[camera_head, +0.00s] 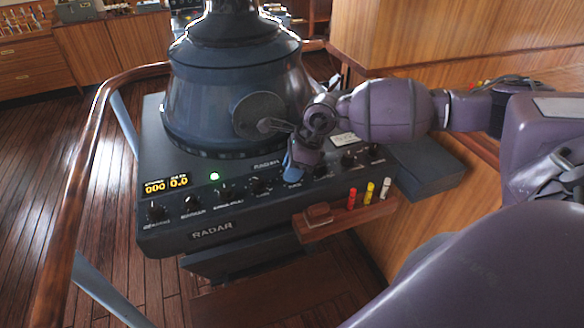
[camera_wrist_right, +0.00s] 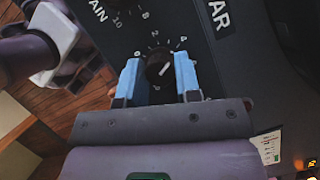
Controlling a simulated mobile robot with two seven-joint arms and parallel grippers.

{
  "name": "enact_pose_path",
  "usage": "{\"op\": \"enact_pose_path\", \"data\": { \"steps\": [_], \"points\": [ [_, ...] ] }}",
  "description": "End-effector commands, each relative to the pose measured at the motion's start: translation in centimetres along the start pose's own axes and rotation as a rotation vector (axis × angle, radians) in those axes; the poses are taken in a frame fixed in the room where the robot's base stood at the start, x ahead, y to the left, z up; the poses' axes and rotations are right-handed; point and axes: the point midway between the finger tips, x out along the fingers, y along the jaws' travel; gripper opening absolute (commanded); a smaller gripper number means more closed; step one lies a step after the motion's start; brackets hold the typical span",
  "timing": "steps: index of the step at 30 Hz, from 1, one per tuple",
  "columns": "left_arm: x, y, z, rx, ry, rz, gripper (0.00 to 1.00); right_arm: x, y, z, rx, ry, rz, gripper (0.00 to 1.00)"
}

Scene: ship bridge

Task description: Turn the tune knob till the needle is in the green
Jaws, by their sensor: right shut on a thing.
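The radar console (camera_head: 150,225) has a row of black knobs along its sloping front panel. My right gripper (camera_head: 291,168) reaches down onto this row from the right. In the right wrist view its two blue fingers (camera_wrist_right: 159,80) stand on either side of a black knob (camera_wrist_right: 158,66), shut on it. The knob has a white pointer line and a numbered scale around it. Its label is not readable, so I cannot confirm that it is the tune knob. I cannot make out a needle or a green band in either view. My left gripper is not in view.
A green lamp (camera_head: 214,176) and yellow digital displays (camera_head: 166,186) are lit on the panel. A small wooden shelf (camera_head: 322,228) with red, yellow and white markers juts out below the console. A wooden handrail (camera_head: 80,170) curves around the left side.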

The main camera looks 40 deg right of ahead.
Motion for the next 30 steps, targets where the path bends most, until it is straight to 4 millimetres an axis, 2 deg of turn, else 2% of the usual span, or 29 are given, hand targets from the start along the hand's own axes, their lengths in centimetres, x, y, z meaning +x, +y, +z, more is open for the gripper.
{"op": "enact_pose_path", "data": {
  "steps": [11, 30],
  "points": [
    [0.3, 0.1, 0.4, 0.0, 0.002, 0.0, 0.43, 0.1, 0.1, -0.1, 0.086, -0.001, -0.036, 0.07],
    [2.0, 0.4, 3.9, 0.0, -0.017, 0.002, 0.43, 0.3, 0.3, 0.0, 0.607, -0.001, -0.252, 0.07]
  ]
}}
